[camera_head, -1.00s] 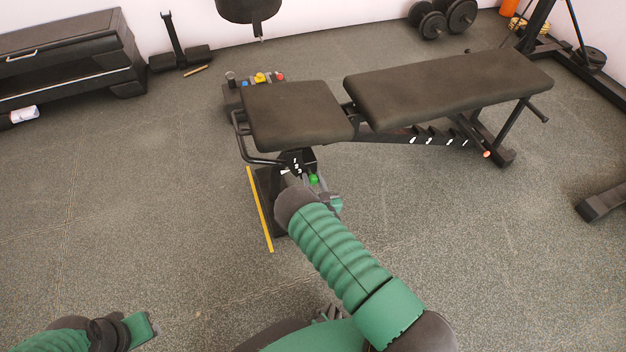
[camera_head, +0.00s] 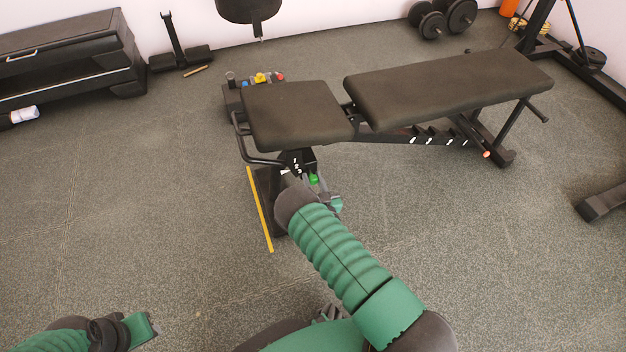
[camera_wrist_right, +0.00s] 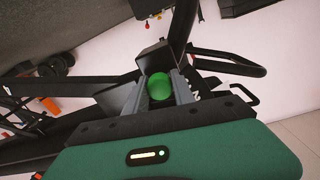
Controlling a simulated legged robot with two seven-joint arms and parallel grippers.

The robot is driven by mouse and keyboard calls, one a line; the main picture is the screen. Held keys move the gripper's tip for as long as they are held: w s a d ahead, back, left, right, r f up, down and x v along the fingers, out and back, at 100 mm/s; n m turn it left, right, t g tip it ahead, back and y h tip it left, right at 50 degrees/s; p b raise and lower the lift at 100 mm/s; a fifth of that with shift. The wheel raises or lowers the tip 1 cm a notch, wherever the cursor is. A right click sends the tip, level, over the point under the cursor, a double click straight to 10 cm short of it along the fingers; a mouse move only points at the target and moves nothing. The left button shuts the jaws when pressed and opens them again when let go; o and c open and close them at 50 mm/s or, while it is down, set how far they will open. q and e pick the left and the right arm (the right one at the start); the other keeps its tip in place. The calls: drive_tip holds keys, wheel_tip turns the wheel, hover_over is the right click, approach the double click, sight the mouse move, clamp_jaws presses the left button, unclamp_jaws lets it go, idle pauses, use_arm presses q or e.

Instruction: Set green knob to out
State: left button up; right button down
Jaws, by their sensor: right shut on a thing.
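The green knob (camera_head: 313,179) is on the black bracket under the near end of the weight bench, mostly hidden behind my right arm in the head view. In the right wrist view the round green knob (camera_wrist_right: 159,87) sits between the two grey fingers of my right gripper (camera_wrist_right: 160,92), which is shut on it. In the head view my right gripper (camera_head: 318,186) reaches the bracket; its fingers are partly hidden. My left arm's end shows at the bottom left, away from the bench; its fingers are not clearly seen.
The padded bench (camera_head: 295,115) stands over the bracket, with a black side handle (camera_head: 243,140). Small blue, yellow and red knobs (camera_head: 260,78) show at its far side. A yellow strip (camera_head: 259,209) lies on the floor. Open floor is at left.

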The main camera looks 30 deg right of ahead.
drive_tip(key=shift+s+p, duration=0.3)
drive_tip(key=shift+p, duration=0.1)
drive_tip(key=shift+p+v, duration=0.3)
drive_tip(key=shift+v, duration=0.45)
drive_tip(key=c, duration=1.1)
unclamp_jaws()
use_arm(q)
drive_tip(key=shift+s+a+r, duration=0.1)
drive_tip(key=shift+s+r, duration=0.4)
drive_tip(key=shift+r, duration=0.2)
use_arm(e)
drive_tip(key=shift+o, duration=0.2)
